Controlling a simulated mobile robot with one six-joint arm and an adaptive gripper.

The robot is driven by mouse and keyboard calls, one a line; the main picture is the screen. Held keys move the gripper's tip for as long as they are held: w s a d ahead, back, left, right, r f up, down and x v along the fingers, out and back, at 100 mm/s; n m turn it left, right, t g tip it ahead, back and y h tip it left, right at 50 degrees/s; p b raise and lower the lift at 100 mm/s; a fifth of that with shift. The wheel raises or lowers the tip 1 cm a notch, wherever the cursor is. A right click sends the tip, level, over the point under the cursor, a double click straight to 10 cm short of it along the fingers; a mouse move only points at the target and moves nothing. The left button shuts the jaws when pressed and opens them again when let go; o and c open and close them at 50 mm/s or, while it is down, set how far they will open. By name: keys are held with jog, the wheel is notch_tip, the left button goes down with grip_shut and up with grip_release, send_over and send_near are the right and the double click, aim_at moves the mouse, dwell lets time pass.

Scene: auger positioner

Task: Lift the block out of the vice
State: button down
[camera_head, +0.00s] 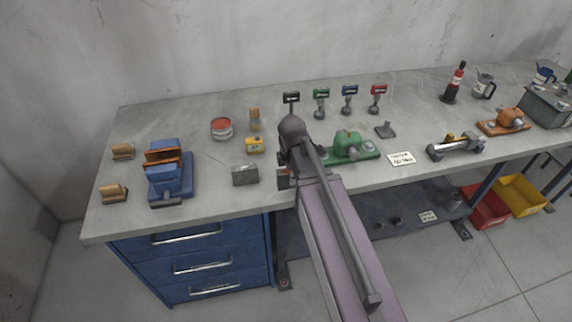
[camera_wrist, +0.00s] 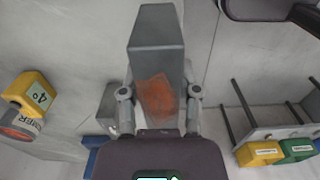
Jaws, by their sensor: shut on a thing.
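My gripper (camera_wrist: 158,95) is shut on a grey block (camera_wrist: 155,50) with a rusty orange patch, its fingers on either side of it. In the head view the gripper (camera_head: 284,178) is near the front edge of the bench, mostly hidden behind my arm; a small dark and orange part of what it holds shows there. The blue vice (camera_head: 170,184) with orange jaw faces stands on the bench to the left, apart from the gripper. No block is clearly visible between its jaws. The underside of the held block cannot be seen.
A separate grey block (camera_head: 245,176) stands on the bench between vice and gripper. A yellow box (camera_head: 255,145), a red-topped can (camera_head: 221,128) and small wooden blocks (camera_head: 114,193) stand around. A green device (camera_head: 347,147) is close on the right. Blue drawers (camera_head: 195,262) are below.

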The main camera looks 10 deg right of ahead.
jog(key=s, duration=0.7)
jog(key=shift+r+p, duration=0.3)
dwell(0.5)
